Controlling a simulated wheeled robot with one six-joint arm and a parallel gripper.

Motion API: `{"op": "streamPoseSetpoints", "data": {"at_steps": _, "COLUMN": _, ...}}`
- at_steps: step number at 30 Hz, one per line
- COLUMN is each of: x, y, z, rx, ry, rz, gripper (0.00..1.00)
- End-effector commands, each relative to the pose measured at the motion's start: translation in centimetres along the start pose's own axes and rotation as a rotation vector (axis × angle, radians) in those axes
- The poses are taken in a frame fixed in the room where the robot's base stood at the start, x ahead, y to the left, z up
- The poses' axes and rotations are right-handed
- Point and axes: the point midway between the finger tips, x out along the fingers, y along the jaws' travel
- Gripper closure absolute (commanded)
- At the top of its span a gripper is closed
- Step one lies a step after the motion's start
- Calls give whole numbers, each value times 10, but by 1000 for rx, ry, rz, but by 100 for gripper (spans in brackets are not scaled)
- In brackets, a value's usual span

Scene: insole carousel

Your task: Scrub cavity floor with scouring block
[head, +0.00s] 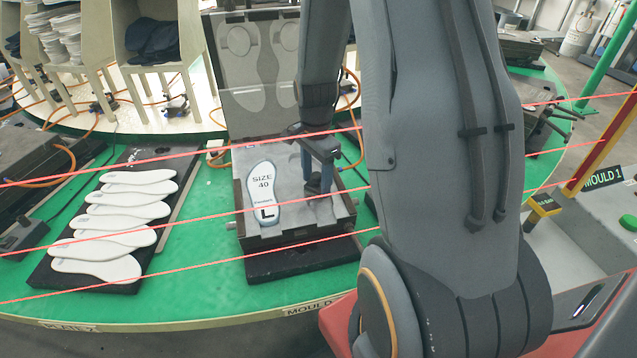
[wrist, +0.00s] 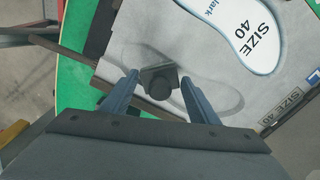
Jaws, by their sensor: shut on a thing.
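The mould (head: 292,215) stands open on the green round table, its lid (head: 258,60) tilted up behind it. A white insole marked "SIZE 40" and "L" (head: 263,193) lies in its left cavity. The right cavity is empty; in the wrist view its floor (wrist: 205,92) is grey with a darker smudged area. My gripper (head: 318,183) is over this cavity, pointing down, shut on the dark scouring block (wrist: 160,82) by its round knob. The block is at the cavity floor; I cannot tell whether it touches.
White insoles (head: 112,222) lie in a row on a black board to the left. Red lines (head: 180,220) cross the head view in front of the table. Wooden racks (head: 150,40) stand behind. My arm hides the table right of the mould.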

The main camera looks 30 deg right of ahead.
Motion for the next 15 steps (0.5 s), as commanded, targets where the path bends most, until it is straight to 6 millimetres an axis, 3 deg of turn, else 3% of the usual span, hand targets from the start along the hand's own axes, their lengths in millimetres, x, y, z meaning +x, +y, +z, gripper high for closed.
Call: {"op": "streamPoseSetpoints", "data": {"at_steps": 15, "x": 3, "y": -27, "z": -11, "rx": 0, "ry": 0, "rz": 0, "gripper": 63}}
